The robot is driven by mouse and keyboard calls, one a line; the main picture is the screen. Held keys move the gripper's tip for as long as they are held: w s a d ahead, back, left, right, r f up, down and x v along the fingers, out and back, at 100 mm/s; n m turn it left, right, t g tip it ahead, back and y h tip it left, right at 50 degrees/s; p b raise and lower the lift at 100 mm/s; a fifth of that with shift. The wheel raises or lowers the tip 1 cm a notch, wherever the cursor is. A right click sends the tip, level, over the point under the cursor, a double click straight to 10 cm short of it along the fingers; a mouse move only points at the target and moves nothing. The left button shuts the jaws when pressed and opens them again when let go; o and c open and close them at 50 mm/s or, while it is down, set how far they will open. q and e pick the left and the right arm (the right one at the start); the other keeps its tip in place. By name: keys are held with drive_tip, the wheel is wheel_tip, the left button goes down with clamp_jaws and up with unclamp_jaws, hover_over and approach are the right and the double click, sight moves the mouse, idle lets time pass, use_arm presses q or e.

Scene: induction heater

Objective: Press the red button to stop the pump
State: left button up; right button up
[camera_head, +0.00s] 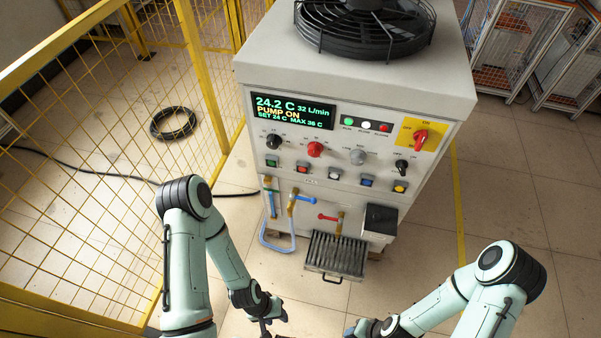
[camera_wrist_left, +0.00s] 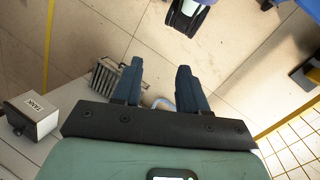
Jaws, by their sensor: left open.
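The red button (camera_head: 303,168) sits in the row of square push buttons on the front of the grey machine (camera_head: 290,190), between the green button (camera_head: 272,161) and a pale one. The display (camera_head: 292,110) reads "PUMP ON", 24.2 C and 32 L/min. My left gripper (camera_head: 265,324) is low at the bottom edge of the head view, below and in front of the panel and apart from the button. In the left wrist view (camera_wrist_left: 159,67) its two dark blue fingers are apart and empty. My right gripper (camera_head: 358,328) is at the bottom edge, partly cut off.
A red knob (camera_head: 315,149) and a red rotary switch (camera_head: 420,138) are near the buttons. Pipes with valves (camera_head: 291,205), a drain grate (camera_head: 336,254) and a black-topped box (camera_head: 380,220) project below. A yellow mesh fence (camera_head: 110,100) stands left.

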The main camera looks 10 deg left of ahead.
use_arm(q)
drive_tip(key=shift+w+d, duration=0.15)
drive_tip(key=c, duration=0.5)
clamp_jaws()
idle(0.9)
